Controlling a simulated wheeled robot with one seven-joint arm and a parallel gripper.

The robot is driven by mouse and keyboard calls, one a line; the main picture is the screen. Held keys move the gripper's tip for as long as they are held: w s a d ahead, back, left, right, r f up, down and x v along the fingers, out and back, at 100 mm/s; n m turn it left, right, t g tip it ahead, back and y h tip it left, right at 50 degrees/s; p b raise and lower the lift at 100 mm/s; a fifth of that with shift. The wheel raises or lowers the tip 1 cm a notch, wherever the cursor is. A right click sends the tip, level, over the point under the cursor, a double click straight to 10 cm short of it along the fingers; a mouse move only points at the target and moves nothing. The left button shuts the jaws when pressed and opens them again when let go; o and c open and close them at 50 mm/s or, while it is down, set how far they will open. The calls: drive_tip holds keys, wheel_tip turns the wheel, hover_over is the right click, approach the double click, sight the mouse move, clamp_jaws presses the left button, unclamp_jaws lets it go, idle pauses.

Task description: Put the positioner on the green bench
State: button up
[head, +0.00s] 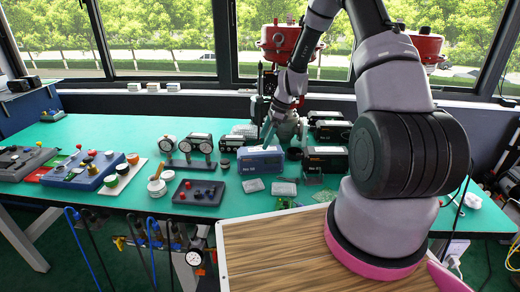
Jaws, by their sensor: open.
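The green bench (226,207) spans the view below the windows. A blue-grey box-shaped unit with a pale label, which looks like the positioner (260,164), sits upright on the bench near its middle. My gripper (268,138) points down at the top of this unit, its greenish fingers close to the label. The fingers are small in this view, and I cannot tell whether they touch the unit. My gripper is open. The unit's back is hidden.
A black unit with an orange mark (326,160) stands to the right. A black stand with gauges (190,152) is to the left. A dark plate with knobs (198,192) lies in front.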

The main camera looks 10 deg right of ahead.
drive_tip(key=shift+v, duration=1.3)
drive_tip(key=s+r+n+t+h, duration=0.1)
drive_tip(key=s+r+n, duration=0.3)
drive_tip(key=r, duration=0.8)
drive_tip(key=s+r+n+t+h, duration=0.1)
drive_tip(key=s+r+n+t, duration=0.3)
drive_tip(key=r, duration=0.8)
drive_tip(key=s+d+r+n, duration=0.1)
drive_tip(key=s+r+n, duration=0.1)
drive_tip(key=s+r, duration=0.2)
drive_tip(key=s+r+n+t, duration=0.1)
drive_tip(key=s+r, duration=0.3)
drive_tip(key=s, duration=0.6)
drive_tip(key=s+d+r+n, duration=0.1)
drive_tip(key=s+r+n, duration=0.3)
drive_tip(key=s, duration=0.4)
drive_tip(key=shift+d+r+t+h, duration=0.3)
drive_tip(key=shift+r+t, duration=0.1)
drive_tip(key=shift+r, duration=0.1)
